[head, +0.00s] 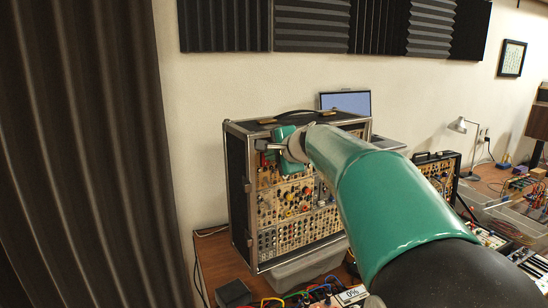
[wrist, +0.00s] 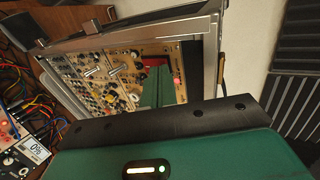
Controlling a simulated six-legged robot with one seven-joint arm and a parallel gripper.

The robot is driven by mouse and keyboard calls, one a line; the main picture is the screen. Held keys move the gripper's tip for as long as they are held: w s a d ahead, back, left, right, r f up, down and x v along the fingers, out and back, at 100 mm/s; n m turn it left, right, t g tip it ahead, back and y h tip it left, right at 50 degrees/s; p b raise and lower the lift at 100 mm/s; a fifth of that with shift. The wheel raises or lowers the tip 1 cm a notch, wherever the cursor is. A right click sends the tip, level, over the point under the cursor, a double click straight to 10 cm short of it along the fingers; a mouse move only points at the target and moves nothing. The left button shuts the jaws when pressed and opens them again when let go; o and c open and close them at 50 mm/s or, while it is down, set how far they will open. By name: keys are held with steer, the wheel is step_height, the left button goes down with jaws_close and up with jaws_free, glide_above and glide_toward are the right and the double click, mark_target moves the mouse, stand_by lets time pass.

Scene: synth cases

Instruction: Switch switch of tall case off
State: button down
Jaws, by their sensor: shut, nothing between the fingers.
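My gripper (head: 262,146) is shut and empty at the upper left of the case front. I cannot tell whether it touches the case. My arm hides the upper right of the case front.
A smaller case (head: 440,172) stands to the right, behind my arm. A laptop (head: 346,102) is behind the tall case. A dark curtain (head: 85,150) hangs at the left. A lamp (head: 458,126) stands at the right.

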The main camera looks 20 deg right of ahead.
steer(key=shift+w+r, duration=0.1)
steer(key=shift+w, duration=0.3)
steer(key=shift+r, duration=0.15)
steer(key=shift+r, duration=0.65)
